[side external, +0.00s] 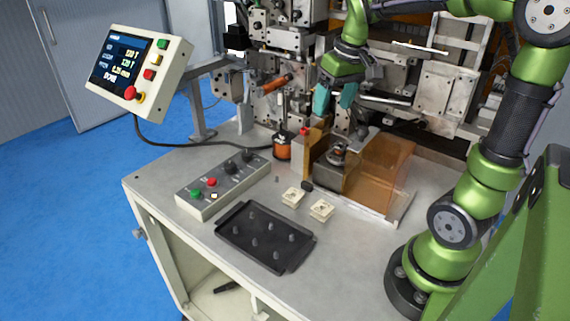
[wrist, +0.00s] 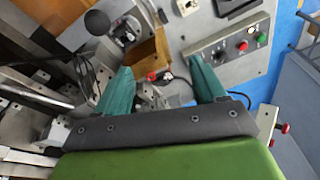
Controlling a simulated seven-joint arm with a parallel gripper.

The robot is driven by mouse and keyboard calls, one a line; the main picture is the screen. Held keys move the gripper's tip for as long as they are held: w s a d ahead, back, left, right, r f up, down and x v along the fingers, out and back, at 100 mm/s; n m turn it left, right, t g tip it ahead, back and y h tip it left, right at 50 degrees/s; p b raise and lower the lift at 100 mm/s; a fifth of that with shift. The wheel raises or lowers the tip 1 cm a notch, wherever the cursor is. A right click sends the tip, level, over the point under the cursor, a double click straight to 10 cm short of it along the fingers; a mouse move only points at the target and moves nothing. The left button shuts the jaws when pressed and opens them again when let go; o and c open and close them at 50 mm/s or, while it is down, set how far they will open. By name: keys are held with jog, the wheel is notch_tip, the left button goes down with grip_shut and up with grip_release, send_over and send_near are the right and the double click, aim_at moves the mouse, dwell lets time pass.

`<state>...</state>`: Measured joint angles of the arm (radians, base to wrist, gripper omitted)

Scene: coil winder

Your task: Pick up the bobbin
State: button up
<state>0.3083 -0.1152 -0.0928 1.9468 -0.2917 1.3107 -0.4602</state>
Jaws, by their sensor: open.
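Two small cream square pieces, which look like bobbins, sit apart on the grey bench: one at the left (side external: 292,197) and one at the right (side external: 321,210). In the wrist view, one cream piece (wrist: 187,6) shows at the top edge. My gripper (side external: 334,107) has teal fingers and hangs high in front of the winder, above and behind the bobbins. In the wrist view, my gripper (wrist: 163,82) has its fingers wide apart, with nothing held between them. I cannot tell which piece the task means.
A black tray (side external: 228,235) with several pegs lies in front of the bobbins. A control box (side external: 222,186) stands to their left. A copper wire spool (side external: 282,147), a dark block (side external: 336,172) and an amber guard (side external: 380,168) stand behind. The winder (side external: 425,85) fills the back.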

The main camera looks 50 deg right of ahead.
jog(key=w+d+n+g, duration=0.1)
jog(key=d, duration=0.3)
jog(key=n+g, duration=0.1)
jog(key=n, duration=0.2)
send_over(338, 147)
jog(key=a, duration=0.1)
jog(key=f, duration=0.9)
jog(key=shift+s, duration=0.3)
jog(key=shift+d+f, duration=0.2)
jog(key=shift+f, duration=1.15)
jog(key=shift+d+f, duration=0.15)
jog(key=shift+f, duration=1.2)
jog(key=c, duration=1.1)
jog(key=shift+r, duration=0.1)
notch_tip(338, 147, up, 10)
jog(key=shift+f, duration=0.1)
